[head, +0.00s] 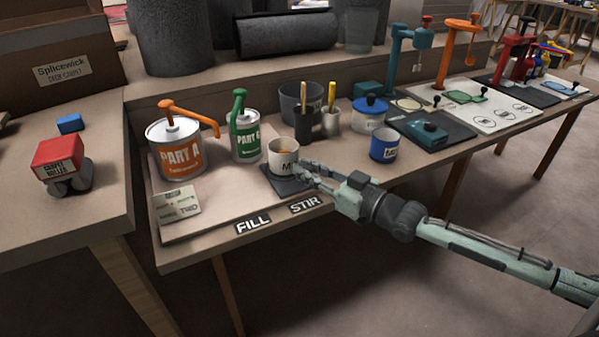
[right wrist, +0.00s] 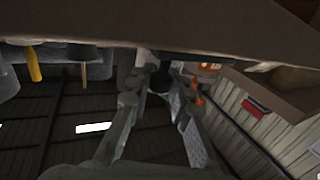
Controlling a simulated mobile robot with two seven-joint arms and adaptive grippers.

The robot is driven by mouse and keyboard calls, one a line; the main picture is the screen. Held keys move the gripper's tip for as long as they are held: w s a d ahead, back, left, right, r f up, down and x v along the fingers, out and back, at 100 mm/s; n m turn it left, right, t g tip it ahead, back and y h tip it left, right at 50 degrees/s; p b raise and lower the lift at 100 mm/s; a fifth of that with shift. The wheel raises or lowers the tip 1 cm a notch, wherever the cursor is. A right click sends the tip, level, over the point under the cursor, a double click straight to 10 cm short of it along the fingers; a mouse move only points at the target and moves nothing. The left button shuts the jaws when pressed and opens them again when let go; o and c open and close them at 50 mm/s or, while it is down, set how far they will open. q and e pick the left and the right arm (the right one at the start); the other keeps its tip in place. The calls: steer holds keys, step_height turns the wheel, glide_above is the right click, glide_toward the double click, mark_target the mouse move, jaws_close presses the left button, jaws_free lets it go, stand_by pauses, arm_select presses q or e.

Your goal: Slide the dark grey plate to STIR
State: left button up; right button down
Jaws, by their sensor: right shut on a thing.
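The dark grey plate (head: 284,186) lies on the bench behind the STIR label (head: 305,204), to the right of the FILL label (head: 252,226). A white cup (head: 283,157) with dark lettering stands upright on it. My right gripper (head: 306,170) reaches in from the right and is shut at the plate's right side, beside the cup. In the right wrist view a dark part (right wrist: 160,80) sits between the fingers; the exact grip is hard to see. My left gripper is not in view.
The orange-pump PART A can (head: 178,150) and green-pump can (head: 245,136) stand left of the cup.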

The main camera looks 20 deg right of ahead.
steer(key=shift+d, duration=0.25)
steer(key=c, duration=1.4)
jaws_free()
steer(key=shift+d, duration=0.1)
steer(key=shift+o, duration=0.2)
steer(key=shift+s, duration=0.1)
steer(key=shift+s, duration=0.3)
steer(key=v, duration=1.1)
steer(key=shift+s+d, duration=0.1)
steer(key=shift+d, duration=0.05)
